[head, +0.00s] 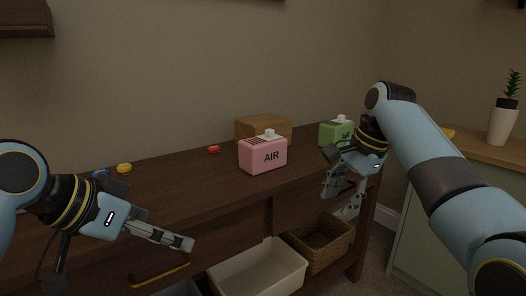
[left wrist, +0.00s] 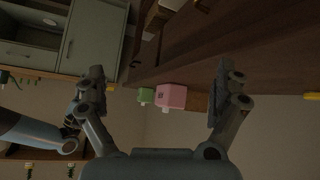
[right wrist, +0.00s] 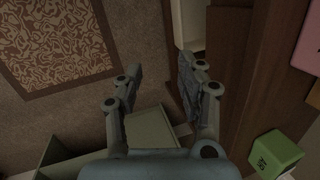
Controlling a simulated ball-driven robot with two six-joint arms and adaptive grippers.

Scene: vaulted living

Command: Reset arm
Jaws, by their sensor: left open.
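My left gripper (head: 180,242) is open and empty in front of the wooden sideboard (head: 190,195), above a curved drawer handle (head: 160,273). In the left wrist view its two fingers (left wrist: 162,78) stand wide apart. My right gripper (head: 344,192) is at the front edge of the sideboard's right end, below the green AIR box (head: 334,132). In the right wrist view its fingers (right wrist: 160,75) are apart with nothing between them, though closer together than the left ones. The pink AIR box (head: 263,155) stands upright on the sideboard, clear of both grippers.
A brown box (head: 245,128) stands behind the pink box. Red (head: 213,150), yellow (head: 124,168) and blue (head: 100,173) small items lie on the top. A white bin (head: 262,272) and wicker basket (head: 325,245) sit below. A potted plant (head: 503,120) stands on the right cabinet.

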